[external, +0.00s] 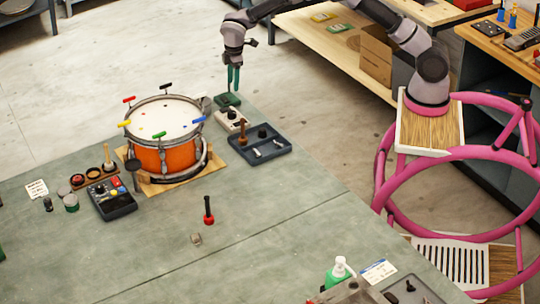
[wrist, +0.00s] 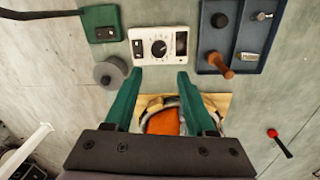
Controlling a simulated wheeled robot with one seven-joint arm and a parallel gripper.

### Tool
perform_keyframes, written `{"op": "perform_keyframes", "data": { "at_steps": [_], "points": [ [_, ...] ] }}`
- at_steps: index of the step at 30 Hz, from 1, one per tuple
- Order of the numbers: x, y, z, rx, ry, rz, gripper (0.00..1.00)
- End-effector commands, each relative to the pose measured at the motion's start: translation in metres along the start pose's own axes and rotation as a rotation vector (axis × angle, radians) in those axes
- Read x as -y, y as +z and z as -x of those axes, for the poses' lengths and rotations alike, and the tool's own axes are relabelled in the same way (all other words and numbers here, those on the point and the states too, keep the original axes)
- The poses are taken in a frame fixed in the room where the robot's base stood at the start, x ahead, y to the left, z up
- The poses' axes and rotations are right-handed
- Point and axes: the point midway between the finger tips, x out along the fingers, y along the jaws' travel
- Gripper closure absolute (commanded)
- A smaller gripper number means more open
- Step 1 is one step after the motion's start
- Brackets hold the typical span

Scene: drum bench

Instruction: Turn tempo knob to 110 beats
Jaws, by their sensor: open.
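A white metronome-like box (wrist: 179,32) with a round black tempo knob (wrist: 159,48) on a marked dial lies just beyond my fingertips in the wrist view. The dial marks are too small to read. In the external view the box (external: 240,125) sits on the bench between the drum and the blue tray, its knob (external: 232,114) on top. My gripper (wrist: 160,74) is open and empty, its green fingers apart, with the knob ahead of the gap. In the external view my gripper (external: 233,84) points down above the bench's far edge, apart from the box.
A green device (wrist: 103,24) and a grey cylinder (wrist: 109,73) flank the box on the left. The blue tray (wrist: 206,50) with a brown-handled tool (wrist: 217,63) stands on the right. The orange drum (external: 165,158) is close by. The bench's front middle is mostly clear.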

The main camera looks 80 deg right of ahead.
Motion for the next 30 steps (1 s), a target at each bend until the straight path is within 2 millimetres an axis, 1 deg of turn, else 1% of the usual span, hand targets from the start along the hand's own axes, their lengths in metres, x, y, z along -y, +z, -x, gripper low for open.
{"op": "perform_keyframes", "data": {
  "at_steps": [1,2,8,10,18,21,25,30],
  "points": [
    [-0.001,-0.003,-0.012,0.008,-0.003,0.012,0.44],
    [-0.002,-0.004,-0.017,0.011,-0.004,0.019,0.44],
    [-0.003,-0.005,-0.035,0.018,-0.007,0.033,0.44],
    [-0.002,-0.005,-0.045,0.019,-0.007,0.033,0.44],
    [-0.002,-0.004,-0.097,0.020,-0.008,0.031,0.44],
    [-0.002,-0.003,-0.113,0.019,-0.008,0.031,0.44],
    [-0.002,-0.003,-0.126,0.018,-0.007,0.030,0.44],
    [-0.002,-0.003,-0.133,0.017,-0.006,0.030,0.44]
  ]
}}
